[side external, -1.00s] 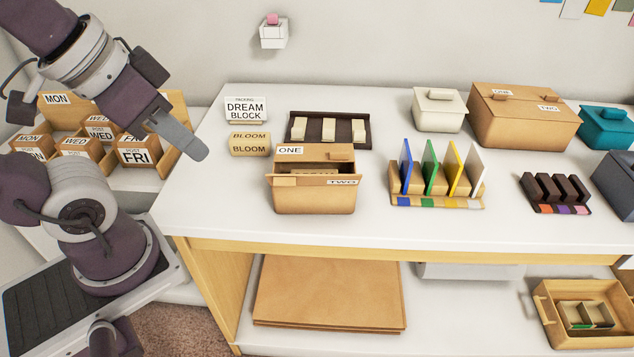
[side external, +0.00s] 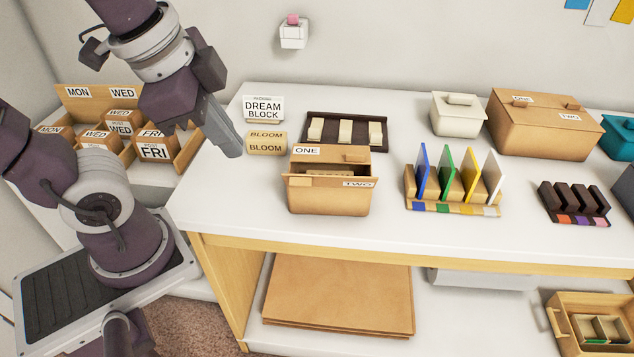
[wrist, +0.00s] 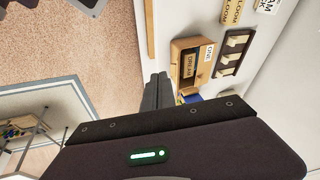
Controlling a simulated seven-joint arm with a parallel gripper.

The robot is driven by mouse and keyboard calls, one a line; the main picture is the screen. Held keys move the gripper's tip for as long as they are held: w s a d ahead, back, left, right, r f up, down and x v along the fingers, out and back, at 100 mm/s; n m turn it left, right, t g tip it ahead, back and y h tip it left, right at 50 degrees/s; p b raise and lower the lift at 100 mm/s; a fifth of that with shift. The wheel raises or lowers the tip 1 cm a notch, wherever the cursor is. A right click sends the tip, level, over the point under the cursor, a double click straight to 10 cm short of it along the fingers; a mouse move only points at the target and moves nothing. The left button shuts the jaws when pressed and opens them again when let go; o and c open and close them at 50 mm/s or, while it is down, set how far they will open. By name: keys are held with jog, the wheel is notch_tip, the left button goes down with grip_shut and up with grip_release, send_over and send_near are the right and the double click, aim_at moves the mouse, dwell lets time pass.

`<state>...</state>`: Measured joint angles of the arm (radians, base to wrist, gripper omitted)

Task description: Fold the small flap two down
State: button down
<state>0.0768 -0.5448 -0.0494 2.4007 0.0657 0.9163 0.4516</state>
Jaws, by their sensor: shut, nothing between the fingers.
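The small brown carton (side external: 330,202) stands on the white table, open at the top. Its flap labelled ONE (side external: 330,154) stands up at the back. Its flap labelled TWO (side external: 330,181) is along the front edge and is not closed over the opening. Something pale lies inside; in the wrist view the carton (wrist: 194,46) shows a DREAM label within. My gripper (side external: 232,152) is shut and empty, pointing down to the left of the carton, apart from it. Its fingers (wrist: 157,90) also show in the wrist view.
A BLOOM block (side external: 266,147) and a DREAM BLOCK sign (side external: 263,108) stand behind left of the carton. A dark tray (side external: 345,131) lies behind it, and a rack with coloured dividers (side external: 452,200) stands to the right. A larger closed carton (side external: 545,128) is farther back. Table in front is clear.

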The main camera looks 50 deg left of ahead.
aim_at(299, 182)
jog(key=w+d+f+m+g+y, duration=0.1)
jog(key=w+d+f+m+g, duration=0.35)
jog(key=m, duration=1.45)
notch_tip(299, 182, down, 10)
jog(key=w+t, duration=0.2)
jog(key=w, duration=0.1)
jog(key=w+a+r, duration=0.1)
jog(key=w+a, duration=0.1)
jog(key=shift+a+r, duration=0.35)
jog(key=shift+r, duration=0.05)
jog(key=shift+g, duration=0.25)
jog(key=shift+w+a+r, duration=0.1)
jog(key=shift+w, duration=0.05)
jog(key=shift+r, duration=0.1)
